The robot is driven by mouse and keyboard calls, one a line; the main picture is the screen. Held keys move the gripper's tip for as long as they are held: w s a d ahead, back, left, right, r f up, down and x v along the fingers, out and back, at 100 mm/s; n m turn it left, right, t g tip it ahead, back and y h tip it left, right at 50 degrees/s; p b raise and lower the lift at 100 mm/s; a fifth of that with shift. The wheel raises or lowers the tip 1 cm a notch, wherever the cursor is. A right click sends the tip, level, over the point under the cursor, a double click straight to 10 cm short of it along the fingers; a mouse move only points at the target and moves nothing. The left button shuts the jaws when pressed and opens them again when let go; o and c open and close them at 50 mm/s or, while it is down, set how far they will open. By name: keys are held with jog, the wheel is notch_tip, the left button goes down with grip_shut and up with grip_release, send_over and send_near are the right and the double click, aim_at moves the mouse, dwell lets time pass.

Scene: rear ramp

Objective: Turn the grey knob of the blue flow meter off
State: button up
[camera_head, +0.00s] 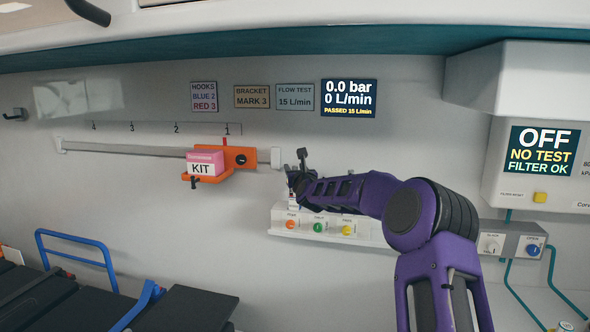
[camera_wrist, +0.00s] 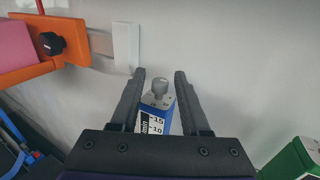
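The blue flow meter (camera_wrist: 157,115) shows in the wrist view, with a scale marked 15 and 10 on its front. Its grey knob (camera_wrist: 160,88) stands on top. My gripper (camera_wrist: 160,76) is open, with one dark finger on each side of the knob and a visible gap on both sides. In the head view my gripper (camera_head: 296,172) is at the wall above the panel with coloured buttons, and it hides the flow meter there. A wall display (camera_head: 348,98) reads 0.0 bar, 0 L/min, PASSED 15 L/min.
An orange bracket (camera_head: 238,157) with a black knob and a pink KIT box (camera_head: 205,163) sits on the wall rail (camera_head: 128,149) left of my gripper. A green block (camera_wrist: 295,160) is at lower right in the wrist view. A button panel (camera_head: 330,226) lies below.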

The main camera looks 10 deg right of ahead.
grip_shut()
jog(key=shift+f+b, duration=0.15)
jog(key=shift+b, duration=0.3)
